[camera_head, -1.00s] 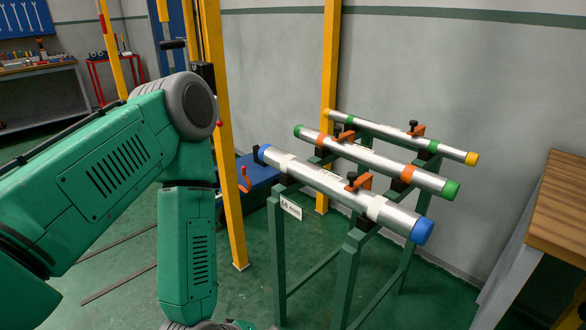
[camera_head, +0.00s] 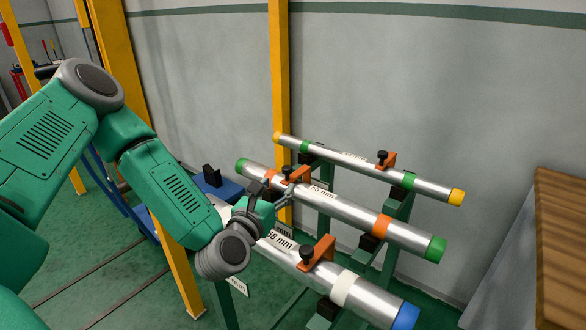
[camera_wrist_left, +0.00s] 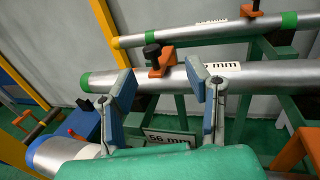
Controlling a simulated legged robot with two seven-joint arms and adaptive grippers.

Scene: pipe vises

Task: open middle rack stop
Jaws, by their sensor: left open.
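The middle pipe (camera_head: 340,210), silver with green end caps, lies on the rack. Its orange stop (camera_head: 296,174) with a black knob sits at the pipe's back side, left of the pipe's middle. My left gripper (camera_head: 276,190) is open, right by this stop in the head view and partly overlapping it. In the left wrist view the open fingers (camera_wrist_left: 161,82) point at the middle pipe, and the orange stop (camera_wrist_left: 162,66) with its black knob (camera_wrist_left: 152,50) shows between and just beyond the tips. Contact cannot be told. My right gripper is not in view.
The front pipe (camera_head: 375,300) with a blue cap has its own orange stop (camera_head: 318,254) close to my left wrist. The back pipe (camera_head: 350,163) has yellow caps and another stop (camera_head: 385,160). A yellow post (camera_head: 279,70) stands behind. A wooden-topped bench (camera_head: 570,220) is at right.

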